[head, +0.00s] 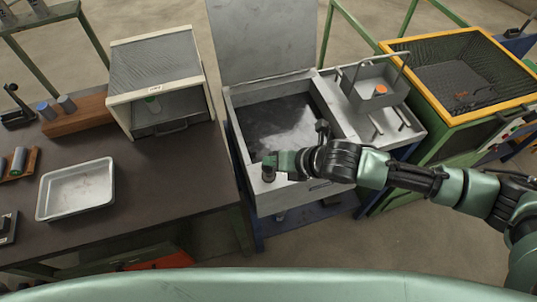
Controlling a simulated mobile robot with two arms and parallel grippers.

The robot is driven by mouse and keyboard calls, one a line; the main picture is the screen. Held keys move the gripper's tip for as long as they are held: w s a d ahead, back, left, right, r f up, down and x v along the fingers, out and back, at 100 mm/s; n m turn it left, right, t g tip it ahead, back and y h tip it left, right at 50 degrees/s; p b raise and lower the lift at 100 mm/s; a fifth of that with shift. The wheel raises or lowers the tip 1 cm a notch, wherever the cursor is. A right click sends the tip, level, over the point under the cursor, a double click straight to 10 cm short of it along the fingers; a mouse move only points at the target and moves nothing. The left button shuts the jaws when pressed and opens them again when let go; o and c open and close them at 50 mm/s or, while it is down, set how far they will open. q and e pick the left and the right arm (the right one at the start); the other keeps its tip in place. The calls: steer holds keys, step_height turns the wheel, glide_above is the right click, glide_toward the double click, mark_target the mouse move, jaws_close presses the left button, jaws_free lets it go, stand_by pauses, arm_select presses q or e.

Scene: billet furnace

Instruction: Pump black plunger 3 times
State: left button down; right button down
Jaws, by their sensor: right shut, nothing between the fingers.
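My right arm reaches in from the right, across the front of an open grey metal tank (240,128). My right gripper (270,166) is shut, at the tank's front left corner and pointing left. A small dark upright part (268,175) shows right at the fingertips, over the tank's front rim. It may be the black plunger, but the gripper covers much of this spot. I cannot tell whether the fingertips touch it or how far it is pressed. My left gripper is not in view.
The tank's lid (262,38) stands raised at the back. A wire-handled basket (377,88) sits on the tank's right side. A yellow-rimmed mesh bin (405,47) stands farther right. A dark table (150,190) at left holds a metal tray (110,187) and a mesh-topped box (119,115).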

steer(key=shift+f, duration=0.25)
steer(key=shift+s+d+f, duration=0.15)
steer(key=shift+s+f, duration=0.05)
steer(key=shift+f, duration=0.3)
steer(key=shift+p, duration=0.35)
stand_by(0.4)
steer(key=r+p, duration=0.6)
steer(key=shift+w+r+p, duration=0.25)
steer(key=shift+r+p, duration=0.05)
steer(key=shift+r, duration=0.1)
stand_by(0.3)
